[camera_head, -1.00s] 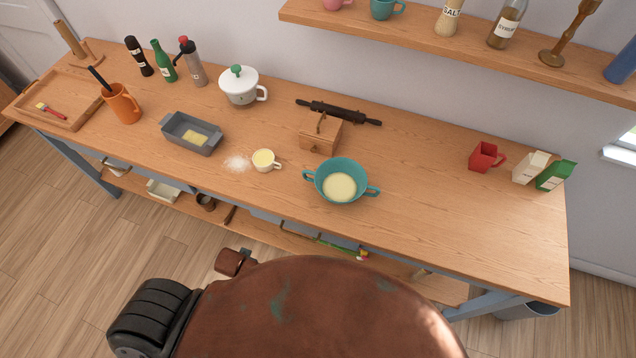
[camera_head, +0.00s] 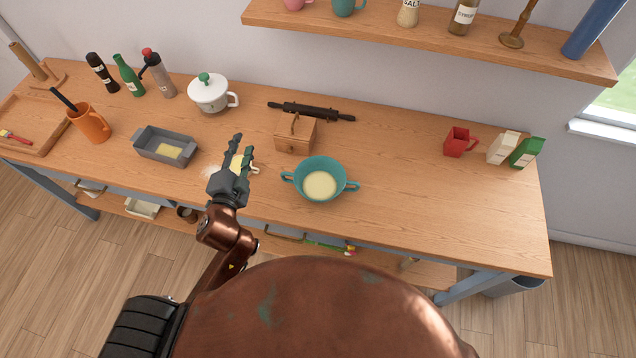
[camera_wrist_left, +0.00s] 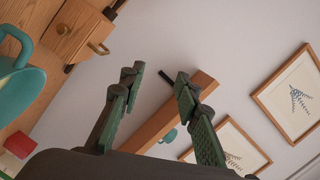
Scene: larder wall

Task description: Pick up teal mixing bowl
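The teal mixing bowl (camera_head: 341,187) stands upright on the wooden table, with two side handles and pale yellow contents. Part of it shows at the left edge of the left wrist view (camera_wrist_left: 22,92). My left gripper (camera_head: 243,152) is open and empty, to the left of the bowl and apart from it. In the head view it covers much of a small cream cup (camera_head: 238,163). In the left wrist view its two fingers (camera_wrist_left: 158,80) are spread, with the wall and shelf behind them. My right gripper is in neither view.
A wooden box (camera_head: 295,134) stands just behind the bowl, with a dark rolling pin (camera_head: 312,111) beyond it. A grey loaf tin (camera_head: 165,147) and white lidded pot (camera_head: 208,94) are to the left.

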